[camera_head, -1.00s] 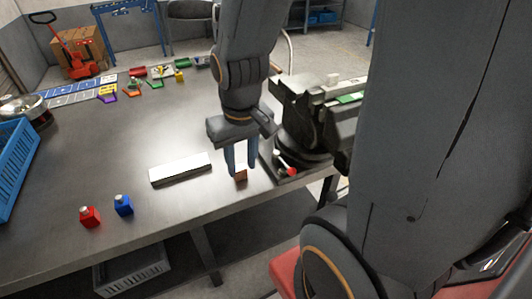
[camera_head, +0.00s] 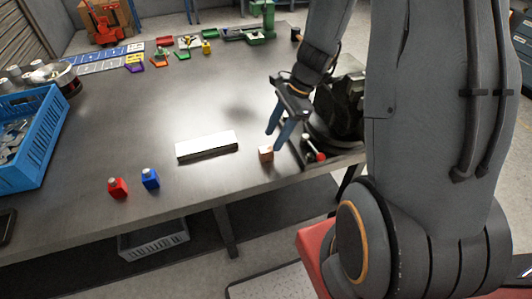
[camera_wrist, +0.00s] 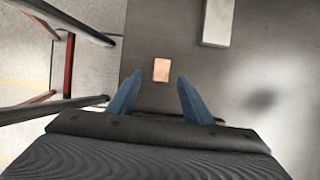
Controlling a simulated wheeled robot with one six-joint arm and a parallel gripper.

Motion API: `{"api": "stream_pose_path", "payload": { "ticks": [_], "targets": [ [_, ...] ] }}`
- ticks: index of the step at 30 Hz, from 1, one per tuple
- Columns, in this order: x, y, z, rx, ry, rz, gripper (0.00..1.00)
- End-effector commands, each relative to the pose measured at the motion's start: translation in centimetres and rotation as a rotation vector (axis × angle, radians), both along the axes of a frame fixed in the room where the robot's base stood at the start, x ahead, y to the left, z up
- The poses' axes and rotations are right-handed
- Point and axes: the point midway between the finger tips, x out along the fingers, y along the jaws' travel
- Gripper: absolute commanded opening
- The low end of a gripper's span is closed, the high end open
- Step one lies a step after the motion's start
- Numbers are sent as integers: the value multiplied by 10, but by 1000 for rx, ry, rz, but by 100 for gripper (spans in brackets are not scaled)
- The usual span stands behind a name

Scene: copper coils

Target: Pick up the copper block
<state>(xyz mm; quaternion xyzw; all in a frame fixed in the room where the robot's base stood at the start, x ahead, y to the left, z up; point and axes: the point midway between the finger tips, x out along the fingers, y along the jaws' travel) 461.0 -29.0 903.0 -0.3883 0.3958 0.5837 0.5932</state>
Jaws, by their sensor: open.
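The copper block (camera_head: 266,154) is a small brown-orange cube on the metal table near its front edge. In the wrist view the copper block (camera_wrist: 161,70) lies just beyond the fingertips, roughly between their lines. My gripper (camera_head: 276,138) has blue fingers and hangs above and a little to the right of the block. In the wrist view my gripper (camera_wrist: 157,84) is open, with nothing between its fingers.
A white-topped bar (camera_head: 206,145) lies left of the block. A dark vise (camera_head: 340,105) with a red-tipped handle (camera_head: 320,157) stands to the right.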

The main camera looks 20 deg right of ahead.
Motion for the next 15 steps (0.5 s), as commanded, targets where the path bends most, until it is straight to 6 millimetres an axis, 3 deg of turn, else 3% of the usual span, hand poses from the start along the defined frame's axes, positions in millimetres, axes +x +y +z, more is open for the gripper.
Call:
{"api": "stream_pose_path", "payload": {
  "ticks": [15],
  "targets": [
    [2, 23, -47, -2, 2, 10, 45]
  ]
}}
